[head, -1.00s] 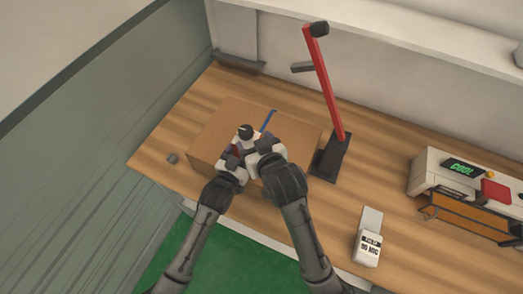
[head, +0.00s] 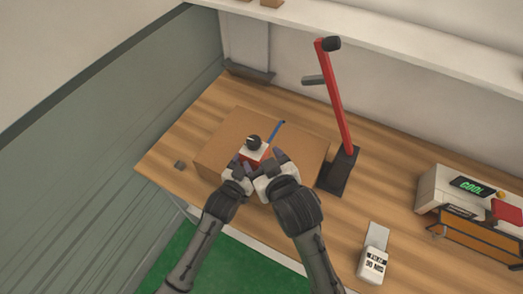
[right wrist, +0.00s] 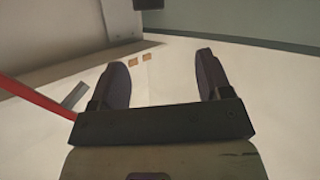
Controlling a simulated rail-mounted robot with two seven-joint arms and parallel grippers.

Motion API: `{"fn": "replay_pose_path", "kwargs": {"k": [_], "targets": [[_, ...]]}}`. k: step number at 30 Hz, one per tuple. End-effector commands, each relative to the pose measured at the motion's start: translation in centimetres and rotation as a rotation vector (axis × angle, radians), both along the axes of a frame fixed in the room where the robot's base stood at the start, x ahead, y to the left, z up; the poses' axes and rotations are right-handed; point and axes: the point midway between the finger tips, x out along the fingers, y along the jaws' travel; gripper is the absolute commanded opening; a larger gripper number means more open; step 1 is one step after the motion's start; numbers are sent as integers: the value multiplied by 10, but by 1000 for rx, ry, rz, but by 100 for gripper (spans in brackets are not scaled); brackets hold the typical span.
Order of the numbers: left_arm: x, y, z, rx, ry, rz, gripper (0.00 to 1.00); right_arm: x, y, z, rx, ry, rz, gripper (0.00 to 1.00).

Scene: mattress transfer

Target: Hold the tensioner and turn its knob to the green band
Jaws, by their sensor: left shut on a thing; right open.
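The tensioner, a small red and white block (head: 256,154), sits on the cardboard box at the near end of a blue strap (head: 270,134). Its black knob (head: 253,141) is on top. A green band on it is too small to make out. My left gripper (head: 242,170) is shut on the tensioner from the near left side. My right gripper (head: 276,162) is open, close to the right side of the tensioner. In the right wrist view its two fingers (right wrist: 163,75) are apart with nothing between them.
The cardboard box (head: 225,150) lies on the wooden table (head: 205,102). A red lever on a dark base (head: 340,172) stands right of the box. A white labelled device (head: 372,264) and a white machine marked COOL (head: 435,190) are further right.

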Motion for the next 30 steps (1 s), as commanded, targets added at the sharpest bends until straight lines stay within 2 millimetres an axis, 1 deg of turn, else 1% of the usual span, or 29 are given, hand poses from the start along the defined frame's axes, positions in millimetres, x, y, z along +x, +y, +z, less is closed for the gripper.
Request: {"fn": "replay_pose_path", "kwargs": {"k": [1, 3, 5, 7, 11, 12, 14, 15, 17, 18, 21, 24, 27, 30], "targets": [[1, 0, 3, -3, -6, 0, 16, 0, 8, 10, -76, -62, 49, 72], [1, 0, 3, -3, -6, 0, 16, -3, 21, 22, -216, -168, 135, 72], [1, 0, 3, -3, -6, 0, 16, -7, 33, 32, -364, -273, 219, 72], [1, 0, 3, -3, -6, 0, 16, -12, 45, 40, -559, -409, 321, 72], [1, 0, 3, -3, -6, 0, 16, -21, 60, 42, -938, -650, 493, 72], [1, 0, 3, -3, -6, 0, 16, -23, 62, 41, -1058, -720, 543, 72], [1, 0, 3, -3, -6, 0, 16, -25, 62, 37, -1235, -817, 613, 72], [1, 0, 3, -3, -6, 0, 16, -25, 61, 34, -1352, -877, 657, 72], [1, 0, 3, -3, -6, 0, 16, -24, 56, 27, -1521, -957, 721, 72], [1, 0, 3, -3, -6, 0, 16, -23, 52, 23, -1629, -1004, 762, 72], [1, 0, 3, -3, -6, 0, 16, -18, 39, 13, -1876, -1100, 855, 72], [1, 0, 3, -3, -6, 0, 16, -12, 24, 3, -2083, -1165, 937, 72], [1, 0, 3, -3, -6, 0, 16, -6, 10, -3, -2243, -1206, 1004, 72], [1, 0, 3, -3, -6, 0, 16, -2, -1, -8, -2356, -1231, 1055, 72]]}}
